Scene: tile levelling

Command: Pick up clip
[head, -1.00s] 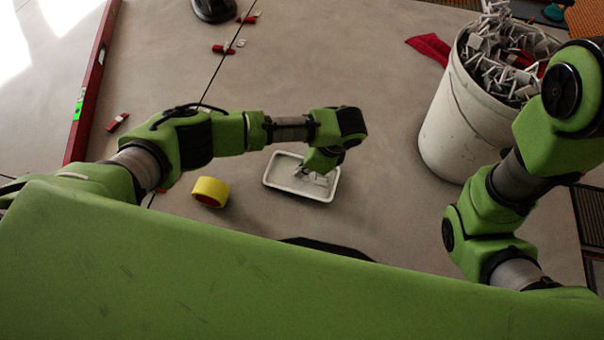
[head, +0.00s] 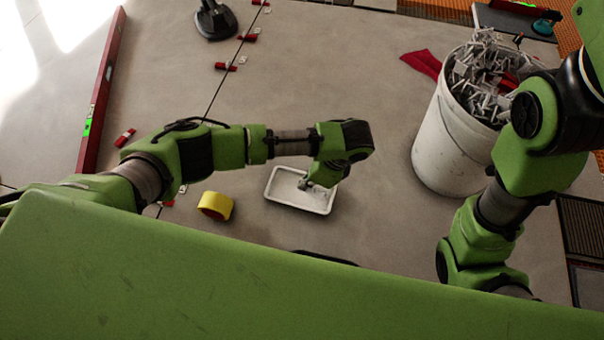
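A shallow white tray (head: 277,197) lies on the tiled floor near the middle of the head view. My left gripper (head: 305,185) points down over the tray's right part. Its fingers look small and dark, and I cannot tell whether they are open or shut. Something pale shows in the tray by the fingertips, too small to make out as a clip. Many grey-white clips (head: 480,75) fill a white bucket (head: 445,150) at the right. My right arm crosses the right side, and its gripper is out of view.
A yellow tape roll (head: 215,206) sits left of the tray. Red wedges and small white clips lie along the tile joint, with one red wedge (head: 125,138) farther left. A long red level (head: 100,100) lies at the left. A red cloth (head: 421,63) lies beside the bucket.

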